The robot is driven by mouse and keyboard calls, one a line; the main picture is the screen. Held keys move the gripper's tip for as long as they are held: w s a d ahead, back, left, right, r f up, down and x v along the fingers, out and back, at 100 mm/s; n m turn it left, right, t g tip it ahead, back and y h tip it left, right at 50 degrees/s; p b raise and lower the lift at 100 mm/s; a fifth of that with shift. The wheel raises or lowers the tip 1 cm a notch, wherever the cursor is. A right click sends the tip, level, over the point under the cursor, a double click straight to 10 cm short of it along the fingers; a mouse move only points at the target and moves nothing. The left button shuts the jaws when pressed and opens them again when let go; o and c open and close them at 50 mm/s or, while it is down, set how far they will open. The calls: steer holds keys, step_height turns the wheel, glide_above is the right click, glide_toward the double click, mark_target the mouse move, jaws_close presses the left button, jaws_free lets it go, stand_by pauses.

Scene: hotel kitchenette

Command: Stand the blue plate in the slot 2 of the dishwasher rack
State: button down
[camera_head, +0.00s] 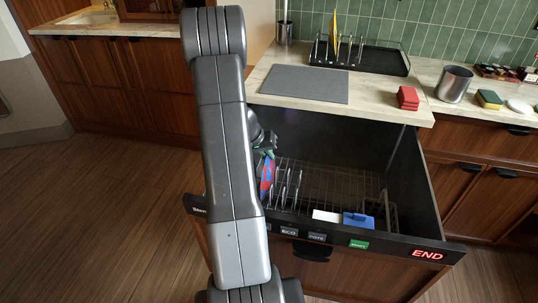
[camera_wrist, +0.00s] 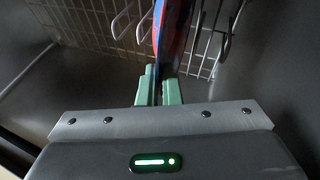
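The blue plate (camera_head: 266,177), patterned with red, is upright and nearly edge-on in the dishwasher drawer, at the left end of the row of tines. My gripper (camera_wrist: 159,88) has its two green fingers closed on the plate's edge; the plate (camera_wrist: 177,32) rises between them in the wrist view. In the head view my arm hides much of the gripper and part of the plate. The dishwasher rack (camera_head: 330,184) has several upright wire tines; white tines (camera_wrist: 146,22) flank the plate in the wrist view. I cannot tell which slot it is over or whether it touches the rack.
A blue item (camera_head: 358,220) and a white item (camera_head: 326,216) sit at the drawer's front. On the counter are a grey mat (camera_head: 304,84), a black drying rack (camera_head: 385,61) with a yellow plate (camera_head: 333,35), red sponges (camera_head: 408,98) and a metal cup (camera_head: 454,84).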

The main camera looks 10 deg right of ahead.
steer(key=shift+w+a+f, duration=0.1)
steer(key=shift+a+f, duration=0.2)
steer(key=shift+f, duration=0.05)
steer(key=c, duration=1.5)
jaws_free()
steer(key=shift+c, duration=0.2)
steer(key=shift+r, duration=0.1)
steer(key=v, duration=1.4)
steer(key=shift+d, duration=0.3)
steer(key=shift+s, duration=0.2)
